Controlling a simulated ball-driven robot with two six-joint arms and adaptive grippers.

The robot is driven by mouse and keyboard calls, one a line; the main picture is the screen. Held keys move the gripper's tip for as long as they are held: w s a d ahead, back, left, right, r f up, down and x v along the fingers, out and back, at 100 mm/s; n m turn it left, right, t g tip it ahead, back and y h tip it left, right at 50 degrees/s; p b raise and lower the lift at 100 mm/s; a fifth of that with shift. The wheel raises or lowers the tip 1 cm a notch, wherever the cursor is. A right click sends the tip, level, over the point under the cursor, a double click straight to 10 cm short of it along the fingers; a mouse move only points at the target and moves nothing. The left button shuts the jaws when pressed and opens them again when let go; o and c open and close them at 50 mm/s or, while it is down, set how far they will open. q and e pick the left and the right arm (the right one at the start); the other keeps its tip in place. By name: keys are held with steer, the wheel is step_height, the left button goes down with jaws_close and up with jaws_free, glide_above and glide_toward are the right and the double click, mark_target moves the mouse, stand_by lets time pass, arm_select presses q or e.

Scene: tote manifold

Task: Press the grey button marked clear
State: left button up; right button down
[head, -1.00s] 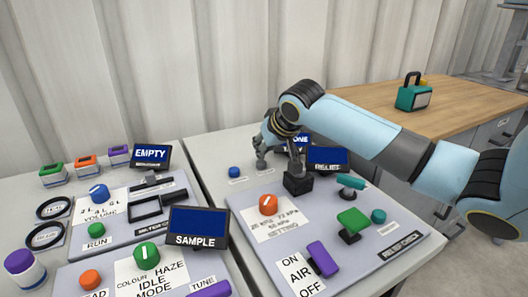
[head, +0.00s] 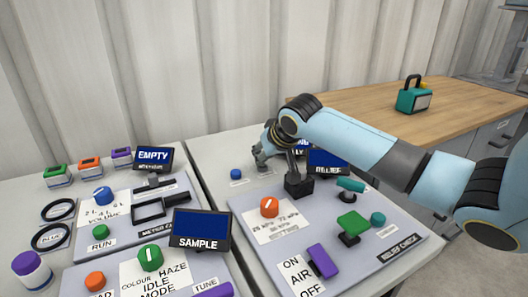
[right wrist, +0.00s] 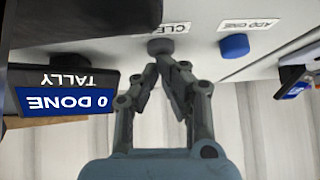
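The grey button (right wrist: 160,46) sits beside a white label of which "CLE" can be read, upside down in the right wrist view. My right gripper (right wrist: 160,64) has its fingertips drawn together right at this button; I cannot tell whether they touch it. In the head view my right gripper (head: 260,158) is low over the back of the right-hand table and hides the grey button. A blue button (right wrist: 234,46) labelled "ADD ONE" is beside it; it also shows in the head view (head: 236,174). The tally display (right wrist: 70,98) reads "0 DONE". My left gripper is not in view.
A panel with an orange knob (head: 269,207), a green handle (head: 352,222) and a purple switch (head: 322,260) lies in front of my right gripper. More panels with a sample display (head: 201,228) are at the left. A corrugated wall (head: 200,80) stands behind.

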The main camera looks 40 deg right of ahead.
steer(key=r+p, duration=0.3)
steer(key=p, duration=0.1)
steer(key=shift+d+r, duration=0.25)
steer(key=shift+r, duration=0.15)
steer(key=p+v, duration=0.1)
steer(key=v, duration=0.9)
steer(key=shift+w+r+p, duration=0.15)
steer(key=shift+w+p, duration=0.05)
steer(key=shift+p, duration=0.2)
